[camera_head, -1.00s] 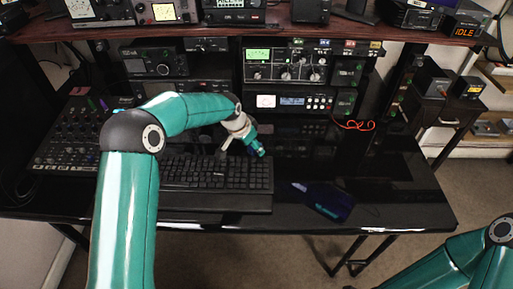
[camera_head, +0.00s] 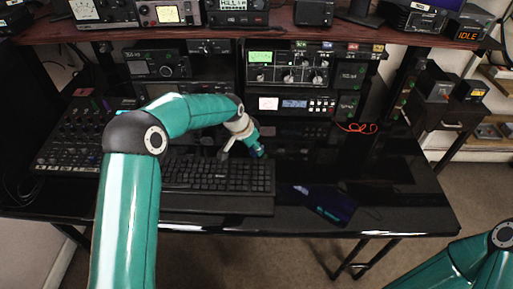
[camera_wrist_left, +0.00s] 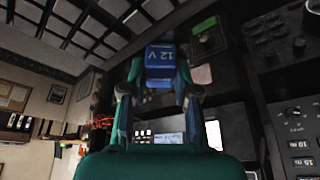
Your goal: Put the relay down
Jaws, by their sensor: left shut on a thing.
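My left gripper (camera_head: 242,151) hangs over the back right corner of the keyboard, in front of the lower radio shelf. In the left wrist view its two fingers (camera_wrist_left: 158,80) are shut on the relay (camera_wrist_left: 160,62), a small blue block marked "12 V". In the head view the relay is tiny and largely lost against the fingers, and I cannot tell whether it touches the desk. My right arm shows at the lower right, but its gripper is outside the view.
The black keyboard (camera_head: 225,178) lies under the left arm. A mixer (camera_head: 72,140) stands at the left. A dark blue flat item (camera_head: 325,203) lies right of the keyboard. A red cord (camera_head: 357,128) lies at the back right. The glossy desk's right part is mostly clear.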

